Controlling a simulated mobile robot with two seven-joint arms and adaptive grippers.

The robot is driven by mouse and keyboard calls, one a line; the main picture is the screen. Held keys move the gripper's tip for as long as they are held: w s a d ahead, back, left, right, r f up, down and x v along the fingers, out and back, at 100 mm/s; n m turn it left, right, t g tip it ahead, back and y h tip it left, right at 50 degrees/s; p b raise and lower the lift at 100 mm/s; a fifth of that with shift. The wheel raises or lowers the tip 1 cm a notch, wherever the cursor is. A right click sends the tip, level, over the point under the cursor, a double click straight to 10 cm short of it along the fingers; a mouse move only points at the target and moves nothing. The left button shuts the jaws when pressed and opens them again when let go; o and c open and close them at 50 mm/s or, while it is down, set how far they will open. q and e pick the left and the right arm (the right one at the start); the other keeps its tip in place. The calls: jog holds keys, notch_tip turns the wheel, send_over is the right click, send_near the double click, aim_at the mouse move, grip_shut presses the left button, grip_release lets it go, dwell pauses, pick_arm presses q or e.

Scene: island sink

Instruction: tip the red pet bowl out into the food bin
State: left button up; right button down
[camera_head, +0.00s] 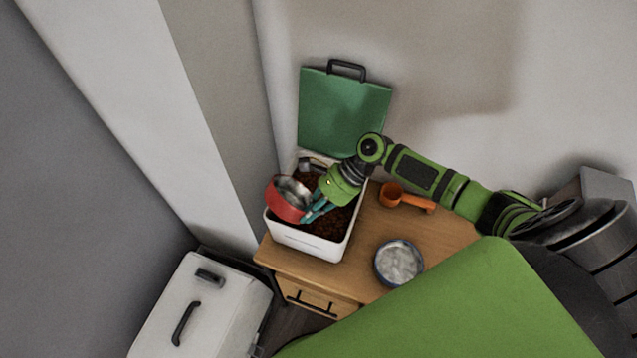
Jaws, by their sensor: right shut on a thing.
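The red pet bowl (286,206) is held tilted over the left part of the food bin, and its grey metal inside shows. My right gripper (312,212) is shut on the bowl's right side. The food bin (306,245) is a white open box on the wooden cabinet, with dark brown food inside. Its green lid (341,112) with a black handle stands up behind it. The bowl and gripper hide part of the bin's inside. I cannot tell whether any food is left in the bowl. My left gripper is not in view.
An orange scoop (405,198) lies on the cabinet top (440,235) right of the bin. A round blue-rimmed bowl (398,263) with a grey inside sits near the front. A white lidded box (200,305) stands lower left. Walls close in behind and left.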

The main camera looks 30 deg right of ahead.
jog(key=shift+a+r+h+b, duration=0.4)
jog(key=shift+a+h+b, duration=0.15)
jog(key=shift+h, duration=0.15)
jog(key=shift+s+a+f+h, duration=0.1)
jog(key=shift+a+f+h, duration=0.1)
jog(key=shift+a+h, duration=0.35)
jog(key=shift+s+a+f+h, duration=0.1)
jog(key=shift+a+f+h, duration=0.05)
jog(key=shift+a+h, duration=0.35)
jog(key=shift+s+a+n+t+h, duration=0.15)
jog(key=shift+a+t+h, duration=0.1)
jog(key=shift+a+h, duration=1.2)
jog(key=shift+s+a+n+t+h, duration=0.15)
jog(key=shift+a+t+h, duration=0.1)
jog(key=shift+a+h, duration=1.1)
jog(key=shift+d+f, duration=0.1)
